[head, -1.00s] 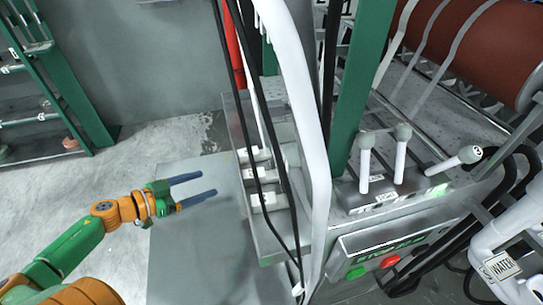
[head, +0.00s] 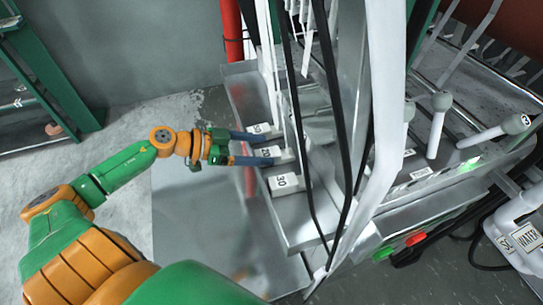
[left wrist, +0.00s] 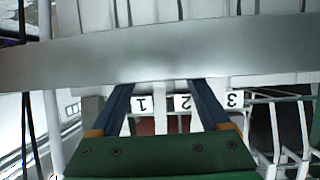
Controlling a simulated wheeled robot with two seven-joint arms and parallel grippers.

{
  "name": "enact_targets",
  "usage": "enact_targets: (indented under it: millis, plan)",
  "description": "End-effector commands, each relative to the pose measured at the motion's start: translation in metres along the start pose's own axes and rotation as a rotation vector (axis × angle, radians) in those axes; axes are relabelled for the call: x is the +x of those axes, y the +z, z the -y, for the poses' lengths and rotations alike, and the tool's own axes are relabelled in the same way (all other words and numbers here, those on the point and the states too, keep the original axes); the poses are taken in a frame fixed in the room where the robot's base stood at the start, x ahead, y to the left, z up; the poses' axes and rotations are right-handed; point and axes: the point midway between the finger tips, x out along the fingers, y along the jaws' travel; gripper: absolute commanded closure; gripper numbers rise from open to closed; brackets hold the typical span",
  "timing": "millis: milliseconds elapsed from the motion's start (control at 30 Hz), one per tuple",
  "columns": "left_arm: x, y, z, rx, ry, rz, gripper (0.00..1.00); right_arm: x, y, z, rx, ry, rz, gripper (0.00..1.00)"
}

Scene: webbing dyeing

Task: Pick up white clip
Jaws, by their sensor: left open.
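Several small white pieces with numbered labels sit in a row on the metal ledge of the machine. In the head view a far one (head: 262,128), a middle one (head: 271,151) and a near one (head: 284,182) show. I cannot tell which is the white clip. The left wrist view shows label 1 (left wrist: 142,103), label 2 (left wrist: 184,102) and label 3 (left wrist: 235,99). My left gripper (head: 265,148) is open, its two dark blue fingers reaching in at the row by the far and middle pieces. Labels 1 and 2 show between its fingers in the wrist view. I see nothing held.
A grey metal bar (left wrist: 160,65) crosses the left wrist view in front of the fingertips. Black cables and a thick white pipe (head: 384,110) hang right of the row. Levers (head: 438,125) and red and green buttons (head: 416,239) are further right. Open floor lies left.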

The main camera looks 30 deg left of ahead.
Motion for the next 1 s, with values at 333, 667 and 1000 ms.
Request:
enact_targets:
  millis: [333,667,1000]
  plan:
    - [0.049,-0.002,-0.001,0.003,0.003,-0.003,0.2,-0.003,-0.001,0.005,0.003,-0.009,-0.002,0.39]
    - [0.05,-0.001,-0.001,0.003,0.002,0.0,0.52,-0.003,-0.001,0.005,0.002,-0.008,-0.002,0.39]
    - [0.049,-0.001,-0.001,0.003,0.002,-0.001,1.0,-0.003,-0.001,0.003,0.0,-0.004,-0.001,0.39]
